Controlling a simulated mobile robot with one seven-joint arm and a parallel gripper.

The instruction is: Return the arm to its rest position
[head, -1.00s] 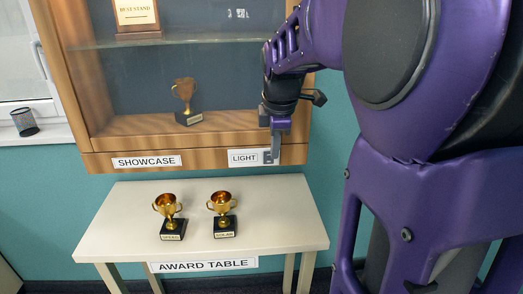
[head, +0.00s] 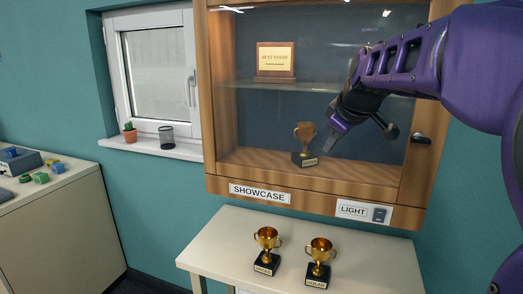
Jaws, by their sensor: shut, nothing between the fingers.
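My arm, with its purple links, reaches in from the right in the head view. My gripper (head: 336,131) is shut and empty, in front of the showcase's glass and apart from the light switch. The wooden showcase (head: 222,100) hangs on the wall. It holds a trophy (head: 306,139) on its lower floor and a plaque (head: 276,59) on the glass shelf. The light switch (head: 379,215) sits at the lower right of the case, beside the LIGHT label. A dark handle (head: 421,139) shows on the right of the case. Two gold trophies (head: 267,239) (head: 319,250) stand upright on the award table.
The white award table (head: 215,236) stands below the showcase. A window sill (head: 150,148) at left carries a small potted cactus (head: 130,133) and a dark mesh cup (head: 167,137). A cabinet (head: 60,225) at far left has colored blocks on top.

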